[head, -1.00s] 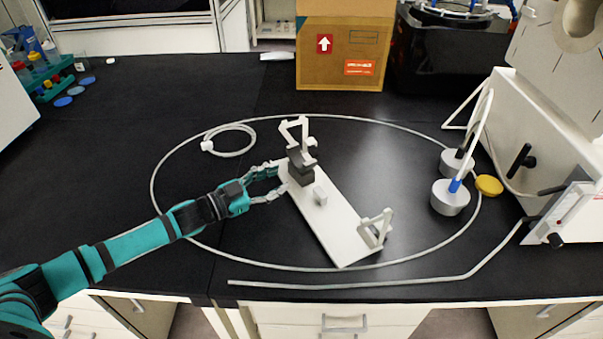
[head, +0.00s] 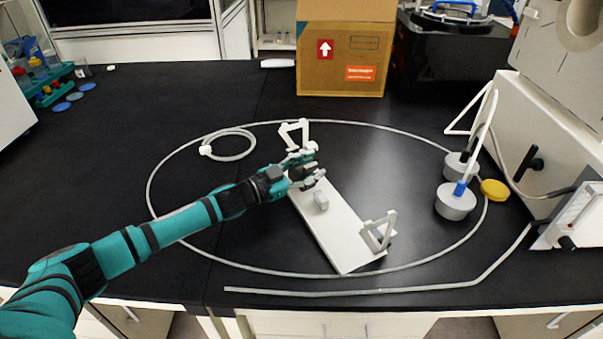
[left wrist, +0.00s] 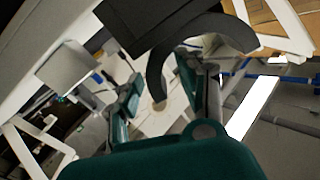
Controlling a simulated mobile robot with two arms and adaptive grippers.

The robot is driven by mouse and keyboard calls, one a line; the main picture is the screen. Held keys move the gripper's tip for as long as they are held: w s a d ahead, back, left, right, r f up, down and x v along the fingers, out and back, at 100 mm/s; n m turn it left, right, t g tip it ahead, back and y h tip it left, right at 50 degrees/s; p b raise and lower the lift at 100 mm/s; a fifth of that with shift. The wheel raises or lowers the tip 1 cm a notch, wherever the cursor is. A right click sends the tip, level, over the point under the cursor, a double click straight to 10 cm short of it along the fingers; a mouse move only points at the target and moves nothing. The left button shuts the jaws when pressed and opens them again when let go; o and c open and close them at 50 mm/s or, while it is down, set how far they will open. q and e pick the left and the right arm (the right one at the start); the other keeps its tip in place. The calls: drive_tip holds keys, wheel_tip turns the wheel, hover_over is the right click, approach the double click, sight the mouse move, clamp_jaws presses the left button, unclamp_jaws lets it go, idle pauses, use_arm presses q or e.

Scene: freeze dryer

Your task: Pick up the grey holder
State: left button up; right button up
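The dark grey holder (head: 303,172) sits at the far end of a white board (head: 345,240), mostly hidden behind my left gripper (head: 312,168) in the head view. In the left wrist view the holder (left wrist: 165,28) is a dark block with curved arms, close to the camera. My left gripper (left wrist: 165,95) has its two teal fingers apart there, with the tip of one curved arm showing between them. Contact with the holder cannot be told. My right gripper is not in view.
A long tube (head: 170,170) loops around. Weighted flasks (head: 455,202) and a machine stand at right, a cardboard box (head: 340,60) behind.

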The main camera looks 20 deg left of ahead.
use_arm(q)
clamp_jaws()
idle(0.4)
